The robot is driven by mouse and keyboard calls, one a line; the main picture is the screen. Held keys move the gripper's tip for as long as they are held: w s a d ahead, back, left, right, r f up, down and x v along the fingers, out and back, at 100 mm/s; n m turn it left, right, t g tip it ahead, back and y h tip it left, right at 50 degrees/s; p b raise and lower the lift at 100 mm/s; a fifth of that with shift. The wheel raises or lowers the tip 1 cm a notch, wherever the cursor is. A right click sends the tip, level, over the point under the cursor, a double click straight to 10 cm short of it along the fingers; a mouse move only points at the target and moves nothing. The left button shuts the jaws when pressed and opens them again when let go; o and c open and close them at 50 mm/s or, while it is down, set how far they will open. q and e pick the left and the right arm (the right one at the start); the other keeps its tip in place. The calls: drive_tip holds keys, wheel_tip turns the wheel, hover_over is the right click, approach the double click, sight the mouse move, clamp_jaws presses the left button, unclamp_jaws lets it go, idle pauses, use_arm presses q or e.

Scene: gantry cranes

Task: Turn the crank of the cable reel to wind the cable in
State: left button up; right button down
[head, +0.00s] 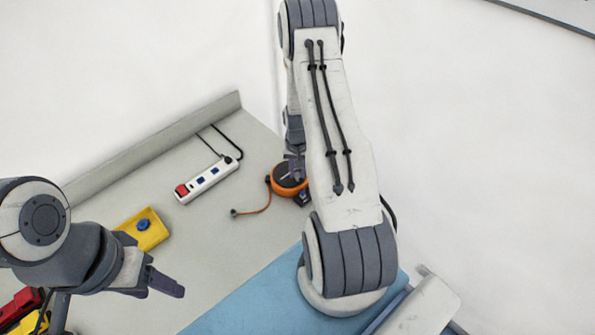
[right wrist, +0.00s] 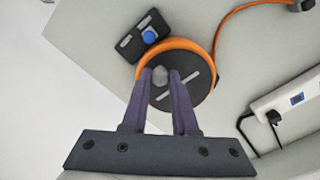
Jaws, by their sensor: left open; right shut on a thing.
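The cable reel (head: 284,184) is a round drum with an orange rim and a dark face, lying on the grey bench top. In the right wrist view its dark face (right wrist: 201,92) shows a light bar across it. An orange cable (head: 262,204) runs from the reel to a dark plug end (head: 235,212) on the bench. My right gripper (right wrist: 168,74) points down at the reel, its fingers shut on the grey crank knob (right wrist: 160,76). My left gripper (head: 166,285) is open and empty, at the lower left, well away from the reel.
A white power strip (head: 208,180) with a red switch lies left of the reel, near the raised back edge. A yellow tray (head: 148,233) with a blue round thing lies further left. Red (head: 20,306) and yellow bins stand at lower left. A blue mat (head: 250,307) covers the front.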

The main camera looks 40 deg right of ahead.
sight(278, 176)
drive_tip(key=shift+a, duration=0.1)
